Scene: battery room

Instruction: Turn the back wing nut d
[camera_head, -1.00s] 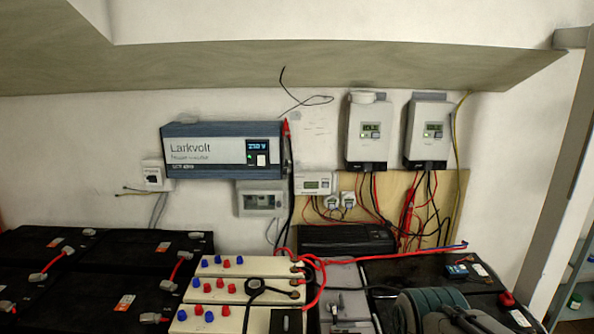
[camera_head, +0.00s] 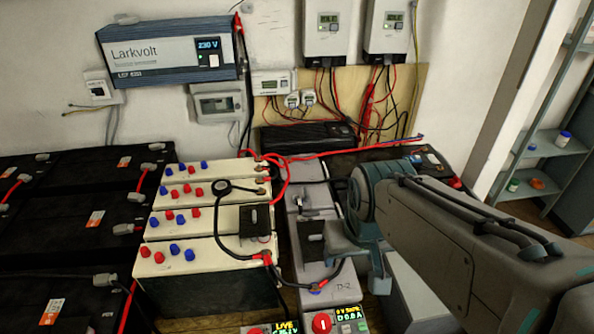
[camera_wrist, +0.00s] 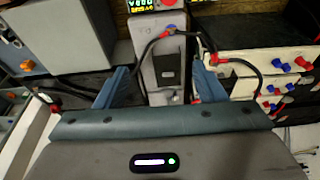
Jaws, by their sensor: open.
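A row of grey battery cases (camera_head: 292,210) runs front to back in the middle of the head view. A small grey metal fitting (camera_head: 306,187) stands on its back part; I cannot tell whether it is the back wing nut d. My gripper (camera_head: 345,255) is over the right side of the grey row, seen partly from behind. In the wrist view my gripper (camera_wrist: 161,82) is open and empty, its two blue-grey fingers on either side of a grey case (camera_wrist: 148,77) with a black cover (camera_wrist: 167,70). No wing nut reads clearly there.
Cream batteries (camera_head: 160,230) with red and blue caps stand left of the grey row. A black cable (camera_head: 222,232) loops over them and a red cable (camera_head: 285,170) runs behind. Black batteries (camera_head: 75,240) fill the left. Live meters (camera_head: 265,328) stand in front.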

